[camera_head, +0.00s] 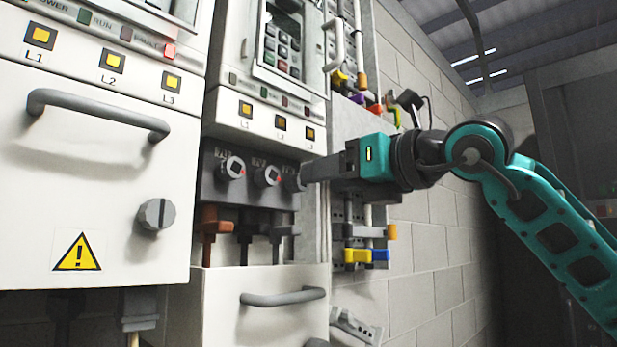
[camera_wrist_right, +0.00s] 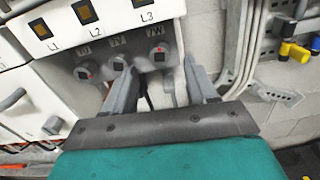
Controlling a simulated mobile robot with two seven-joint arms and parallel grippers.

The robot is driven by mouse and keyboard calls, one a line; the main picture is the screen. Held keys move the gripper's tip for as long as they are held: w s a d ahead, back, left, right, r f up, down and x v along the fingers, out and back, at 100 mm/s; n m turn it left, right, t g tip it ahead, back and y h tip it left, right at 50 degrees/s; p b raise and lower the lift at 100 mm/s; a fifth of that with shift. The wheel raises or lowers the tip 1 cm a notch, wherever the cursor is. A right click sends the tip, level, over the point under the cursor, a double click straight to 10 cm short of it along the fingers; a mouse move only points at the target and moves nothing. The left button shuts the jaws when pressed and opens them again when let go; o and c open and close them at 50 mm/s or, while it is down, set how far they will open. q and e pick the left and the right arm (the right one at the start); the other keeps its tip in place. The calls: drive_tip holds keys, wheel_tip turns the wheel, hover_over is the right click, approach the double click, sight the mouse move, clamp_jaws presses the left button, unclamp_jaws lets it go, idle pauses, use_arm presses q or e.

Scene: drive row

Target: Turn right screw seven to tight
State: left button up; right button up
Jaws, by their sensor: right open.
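The grey terminal block (camera_head: 222,190) has a row of three screws under labels 7U, 7V and 7W. The right screw (camera_wrist_right: 159,54), under 7W, sits between the fingertips of my right gripper (camera_wrist_right: 160,64) in the right wrist view. In the head view my right gripper (camera_head: 304,177) comes in from the right and mostly hides that screw. It is open, its fingers either side of the screw head; contact cannot be told. The left screw (camera_head: 233,168) and middle screw (camera_head: 267,176) show red marks. My left gripper is not in view.
A cabinet door (camera_head: 70,160) with a handle and grey knob (camera_head: 156,215) stands at the left. Cable lugs (camera_head: 243,232) hang under the block above a lower drawer with a handle (camera_head: 283,297). Yellow and blue clips (camera_head: 357,255) are on the wall behind the gripper.

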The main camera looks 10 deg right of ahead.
drive_tip(key=shift+p+x, duration=0.3)
drive_tip(key=shift+x, duration=2.05)
drive_tip(key=c, duration=1.1)
